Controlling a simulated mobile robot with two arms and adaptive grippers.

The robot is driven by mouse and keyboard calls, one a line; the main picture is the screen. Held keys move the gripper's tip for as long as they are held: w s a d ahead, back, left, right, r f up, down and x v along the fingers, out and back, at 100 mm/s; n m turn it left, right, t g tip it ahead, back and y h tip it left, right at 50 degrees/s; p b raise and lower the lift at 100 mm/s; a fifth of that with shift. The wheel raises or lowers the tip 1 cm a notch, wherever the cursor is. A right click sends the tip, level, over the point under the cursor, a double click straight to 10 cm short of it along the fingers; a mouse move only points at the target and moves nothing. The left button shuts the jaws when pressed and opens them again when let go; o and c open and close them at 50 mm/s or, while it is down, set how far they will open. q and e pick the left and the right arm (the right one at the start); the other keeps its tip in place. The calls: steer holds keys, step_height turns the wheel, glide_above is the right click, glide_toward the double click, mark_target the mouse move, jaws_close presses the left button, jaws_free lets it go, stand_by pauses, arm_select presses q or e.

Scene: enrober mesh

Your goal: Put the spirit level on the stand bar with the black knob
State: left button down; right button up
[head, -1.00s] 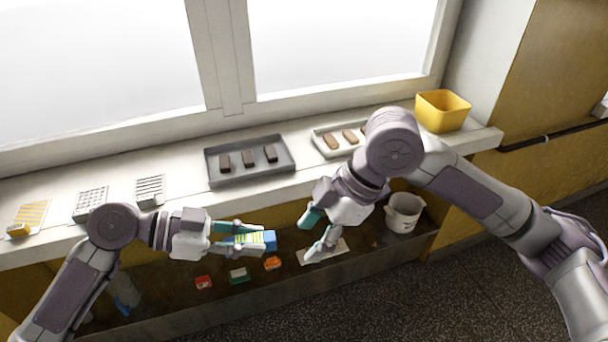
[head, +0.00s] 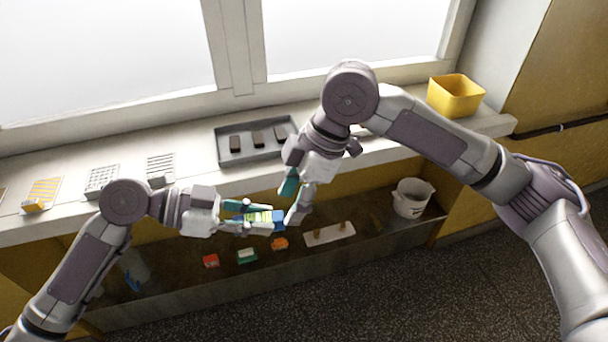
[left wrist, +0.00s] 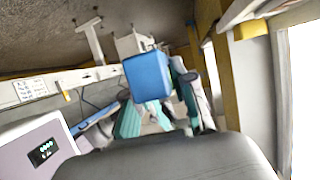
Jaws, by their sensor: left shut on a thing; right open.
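My left gripper (head: 250,217) is shut on a blue block with a pale green and yellow striped top (head: 262,217), held above the lower shelf. The block's blue end also fills the middle of the left wrist view (left wrist: 147,76). I cannot tell for sure whether this block is the spirit level. My right gripper (head: 291,203) is open, with its fingers pointing down close to the block's blue end. I cannot tell whether they touch it. I cannot make out a stand bar with a black knob.
A grey tray (head: 222,153) with dark bars lies on the sill. Small racks (head: 101,180) and a yellow item (head: 34,205) lie left. A yellow tub (head: 455,97) stands right. The lower shelf holds red (head: 211,261), green (head: 247,256) and orange (head: 280,244) pieces, a pegged white board (head: 329,234) and a white bucket (head: 412,198).

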steer(key=shift+x, duration=1.45)
jaws_close()
arm_select(q)
steer(key=c, duration=0.9)
jaws_free()
